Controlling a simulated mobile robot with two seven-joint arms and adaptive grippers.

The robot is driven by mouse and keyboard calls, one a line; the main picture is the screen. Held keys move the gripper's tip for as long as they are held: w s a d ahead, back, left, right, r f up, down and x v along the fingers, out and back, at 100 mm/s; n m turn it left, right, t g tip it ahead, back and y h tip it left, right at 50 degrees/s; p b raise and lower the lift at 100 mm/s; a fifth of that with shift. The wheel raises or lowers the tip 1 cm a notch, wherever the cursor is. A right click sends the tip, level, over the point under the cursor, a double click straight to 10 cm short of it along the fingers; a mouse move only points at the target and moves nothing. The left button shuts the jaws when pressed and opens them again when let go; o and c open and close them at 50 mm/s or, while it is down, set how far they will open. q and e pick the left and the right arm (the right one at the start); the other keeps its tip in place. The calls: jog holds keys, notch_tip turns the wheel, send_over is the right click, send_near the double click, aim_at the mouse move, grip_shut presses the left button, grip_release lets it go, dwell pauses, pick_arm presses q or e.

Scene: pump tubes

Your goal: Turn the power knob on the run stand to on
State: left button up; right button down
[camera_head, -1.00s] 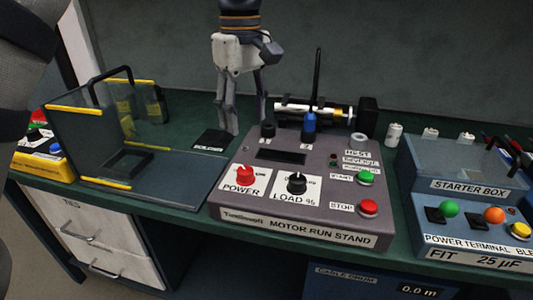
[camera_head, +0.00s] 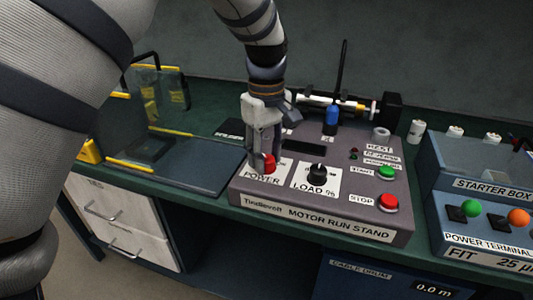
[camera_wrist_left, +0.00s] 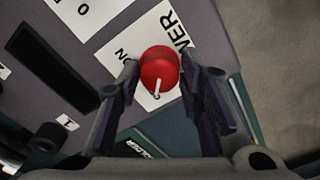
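The grey motor run stand (camera_head: 268,213) sits on the green bench. Its red power knob (camera_head: 269,166) is at the front left, on a white POWER label. My left gripper (camera_head: 263,159) points down at the knob and partly covers it. In the left wrist view the red knob (camera_wrist_left: 158,68) lies between the two fingertips, with a narrow gap showing on each side, so the gripper looks open around it. The knob's white pointer line points toward the bottom of that view, and "ON" is printed to its left. My right gripper is not in view.
The black load knob (camera_head: 316,174) stands just right of the power knob. Green start (camera_head: 387,172) and red stop (camera_head: 388,202) buttons are farther right. A clear guard box (camera_head: 160,100) with yellow edges stands left, and the blue starter box (camera_head: 485,185) right.

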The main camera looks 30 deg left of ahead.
pick_arm(q)
jog(key=c, duration=0.5)
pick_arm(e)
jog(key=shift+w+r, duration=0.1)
pick_arm(q)
jog(key=m+p, duration=0.1)
jog(key=m, duration=0.2)
jog(key=shift+r, duration=0.15)
jog(key=m, duration=0.2)
jog(key=shift+m, duration=0.3)
jog(key=m, duration=0.6)
jog(key=shift+f, duration=0.2)
jog(key=m, duration=0.6)
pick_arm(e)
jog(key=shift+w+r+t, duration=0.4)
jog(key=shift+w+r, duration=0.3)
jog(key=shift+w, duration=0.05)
pick_arm(q)
jog(key=shift+m, duration=0.3)
